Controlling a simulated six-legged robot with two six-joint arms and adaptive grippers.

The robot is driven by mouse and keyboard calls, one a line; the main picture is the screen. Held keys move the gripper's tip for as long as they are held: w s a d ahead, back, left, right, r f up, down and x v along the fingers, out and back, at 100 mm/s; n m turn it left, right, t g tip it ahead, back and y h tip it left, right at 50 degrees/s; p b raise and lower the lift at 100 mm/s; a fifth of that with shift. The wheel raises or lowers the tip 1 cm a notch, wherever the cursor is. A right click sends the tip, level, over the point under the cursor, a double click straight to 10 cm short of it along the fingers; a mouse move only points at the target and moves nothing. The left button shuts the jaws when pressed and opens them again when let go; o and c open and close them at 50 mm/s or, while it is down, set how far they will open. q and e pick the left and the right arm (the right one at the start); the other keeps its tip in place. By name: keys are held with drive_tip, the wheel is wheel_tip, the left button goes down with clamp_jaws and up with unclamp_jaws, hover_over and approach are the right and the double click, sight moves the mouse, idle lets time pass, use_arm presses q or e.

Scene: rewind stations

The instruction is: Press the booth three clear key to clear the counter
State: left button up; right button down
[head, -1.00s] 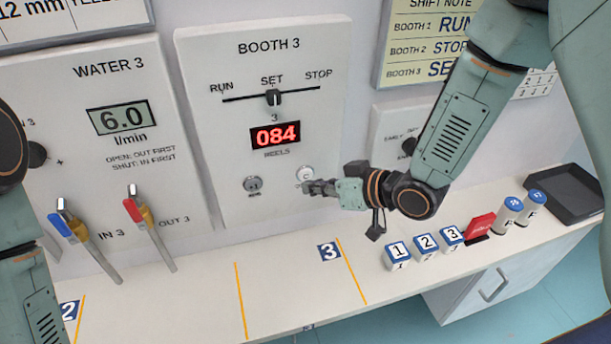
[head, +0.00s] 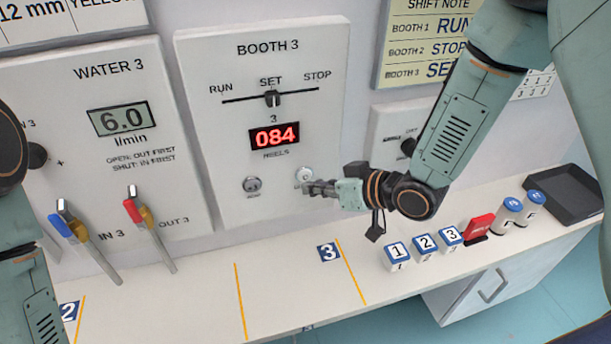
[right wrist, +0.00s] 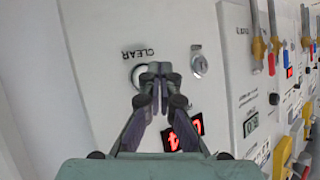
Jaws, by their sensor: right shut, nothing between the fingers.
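The booth three panel (head: 210,130) stands upright on the wall, with its red counter display (head: 275,136) reading 084. The clear key (head: 303,174) is a round pale button at the panel's lower right, partly hidden by my right gripper. In the right wrist view the clear key (right wrist: 138,75) shows under the word CLEAR, partly behind the fingertips. My right gripper (head: 308,187) is shut and empty, its tips close in front of the key. I cannot tell whether they touch it. My left gripper is out of view; only parts of my left arm show.
A key switch (head: 252,184) sits left of the clear key, and a RUN/SET/STOP slider (head: 272,98) is at SET. Water valve levers (head: 140,212) stand to the left.

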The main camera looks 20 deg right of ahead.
drive_tip(key=shift+w, duration=0.1)
drive_tip(key=shift+w, duration=0.2)
drive_tip(key=shift+w, duration=0.15)
idle(0.4)
idle(0.3)
drive_tip(key=shift+w, duration=0.45)
idle(0.6)
drive_tip(key=shift+s, duration=0.1)
drive_tip(key=shift+s+p, duration=0.3)
drive_tip(key=shift+s, duration=0.45)
drive_tip(key=shift+s, duration=0.1)
